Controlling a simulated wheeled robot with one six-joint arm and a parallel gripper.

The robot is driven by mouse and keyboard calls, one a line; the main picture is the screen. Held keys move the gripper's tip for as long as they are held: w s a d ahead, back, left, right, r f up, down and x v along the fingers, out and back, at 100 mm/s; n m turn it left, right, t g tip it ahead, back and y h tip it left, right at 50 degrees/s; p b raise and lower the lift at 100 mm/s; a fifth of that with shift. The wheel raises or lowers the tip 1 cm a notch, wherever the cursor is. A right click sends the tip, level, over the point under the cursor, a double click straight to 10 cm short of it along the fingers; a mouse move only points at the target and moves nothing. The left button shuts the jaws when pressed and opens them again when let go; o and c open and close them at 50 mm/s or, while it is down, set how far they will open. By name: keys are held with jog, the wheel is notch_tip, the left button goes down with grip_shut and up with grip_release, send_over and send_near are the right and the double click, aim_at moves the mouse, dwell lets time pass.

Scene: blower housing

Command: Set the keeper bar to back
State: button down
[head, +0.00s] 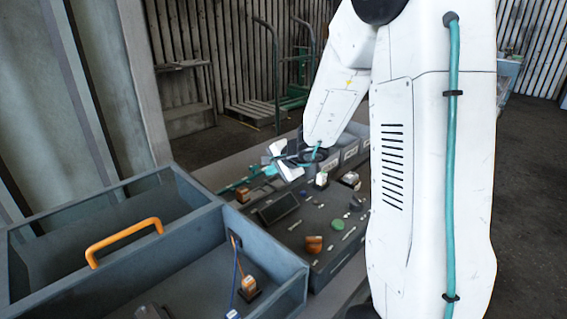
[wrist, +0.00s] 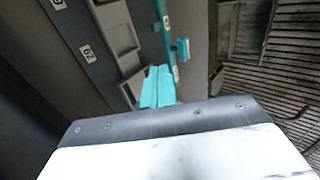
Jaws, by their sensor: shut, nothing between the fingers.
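A teal bar (wrist: 163,30) with a small teal handle (wrist: 183,48) runs along the edge of a grey panel in the wrist view; it looks like the keeper bar. In the head view a teal strip (head: 236,185) shows at the far left end of the dark bench, partly hidden by my wrist. My gripper (wrist: 158,86) has its teal fingers shut and empty, close to the bar and handle. I cannot tell whether they touch. In the head view my gripper (head: 270,171) is over the bench's far edge.
A grey open bin (head: 255,237) with an orange handle (head: 124,240) stands at the front left. Several small parts, including an orange block (head: 314,244) and a green disc (head: 337,224), sit on the dark bench. A trolley (head: 272,105) stands behind.

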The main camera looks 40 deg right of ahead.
jog(key=v, duration=0.9)
jog(key=shift+w, duration=0.1)
jog(key=s+a+n+g+y, duration=0.1)
jog(key=s+a+n, duration=0.1)
jog(key=s+a, duration=0.2)
jog(key=s+a+r+n+g+y, duration=0.1)
jog(key=s+a+n+g, duration=0.1)
jog(key=s+a+n, duration=0.1)
jog(key=s+a+n+g+y, duration=0.1)
jog(key=s+a+n+g, duration=0.1)
jog(key=s+a, duration=0.2)
jog(key=shift+s+a+r+y, duration=0.2)
jog(key=shift+s+a+y, duration=0.1)
jog(key=shift+a, duration=0.15)
jog(key=s+a+r+n+g+h, duration=0.1)
jog(key=s+n, duration=0.3)
jog(key=s, duration=0.4)
jog(key=s+a+r+n+g+h, duration=0.1)
jog(key=s+r+n+h, duration=0.3)
jog(key=s, duration=0.5)
jog(key=shift+s+a+r+n+g, duration=0.25)
jog(key=shift+a+n+g, duration=0.15)
jog(key=shift+a+n, duration=0.15)
